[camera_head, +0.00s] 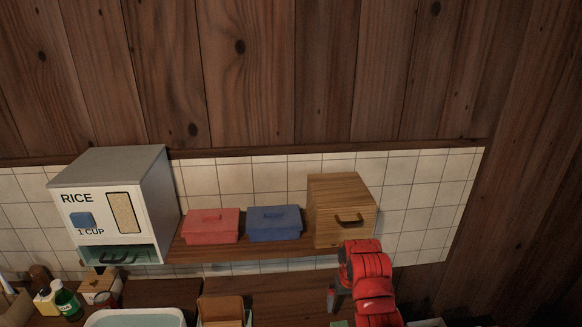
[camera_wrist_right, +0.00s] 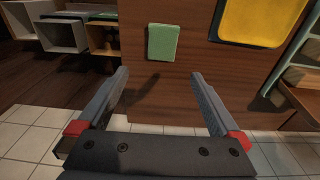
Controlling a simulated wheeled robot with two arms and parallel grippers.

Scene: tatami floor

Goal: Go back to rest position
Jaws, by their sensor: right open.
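My right arm comes up from the bottom right in the head view, red, with the grey gripper (camera_head: 336,298) below the wooden box's front, pointing down. In the right wrist view the two grey fingers of my right gripper (camera_wrist_right: 159,77) are spread apart with nothing between them. My left gripper shows in neither view.
A shelf holds a rice dispenser (camera_head: 105,205), a red box (camera_head: 211,226), a blue box (camera_head: 274,223) and a wooden box (camera_head: 340,210). Below are a green bottle (camera_head: 65,298) and a pale basin (camera_head: 135,318). The wrist view shows a green cloth-like piece (camera_wrist_right: 162,42) and a yellow tray (camera_wrist_right: 262,18).

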